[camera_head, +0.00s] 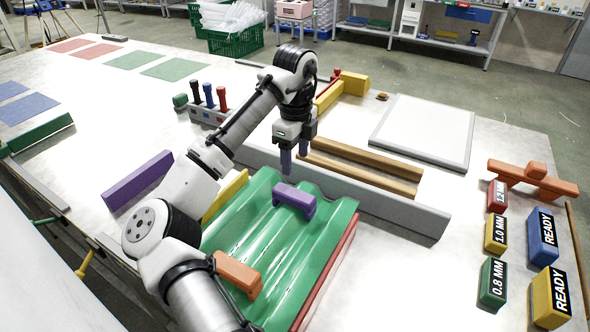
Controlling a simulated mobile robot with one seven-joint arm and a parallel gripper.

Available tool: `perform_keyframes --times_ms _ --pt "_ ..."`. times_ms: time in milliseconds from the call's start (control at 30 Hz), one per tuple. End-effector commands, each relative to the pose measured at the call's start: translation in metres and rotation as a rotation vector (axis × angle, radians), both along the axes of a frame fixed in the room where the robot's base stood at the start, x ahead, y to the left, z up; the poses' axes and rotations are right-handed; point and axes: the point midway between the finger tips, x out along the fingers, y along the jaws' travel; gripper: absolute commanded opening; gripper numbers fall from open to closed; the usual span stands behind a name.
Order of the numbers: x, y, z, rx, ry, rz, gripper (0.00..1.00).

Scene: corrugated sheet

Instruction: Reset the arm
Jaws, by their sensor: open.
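My gripper (293,158) hangs from my arm with its fingers pointing down, above the far edge of the green corrugated sheet (280,237). It is open and holds nothing that I can see. A purple bridge-shaped block (294,200) sits on the sheet just in front of and below the fingers, apart from them. An orange block (238,274) sits on the near left part of the sheet, partly behind my arm. My arm hides the sheet's left side.
A grey bar (400,205) and brown wooden strips (362,172) lie behind the sheet. A purple bar (137,181) lies left of my arm. Labelled blocks (493,284) and an orange piece (533,180) stand at right. A white panel (422,130) lies at the back right.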

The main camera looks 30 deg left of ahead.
Motion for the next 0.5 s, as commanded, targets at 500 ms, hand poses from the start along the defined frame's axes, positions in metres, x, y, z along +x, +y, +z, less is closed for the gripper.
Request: perform_keyframes --times_ms 500 --pt "0.0003 -0.0006 0.0066 0.0 -0.002 -0.001 0.58"
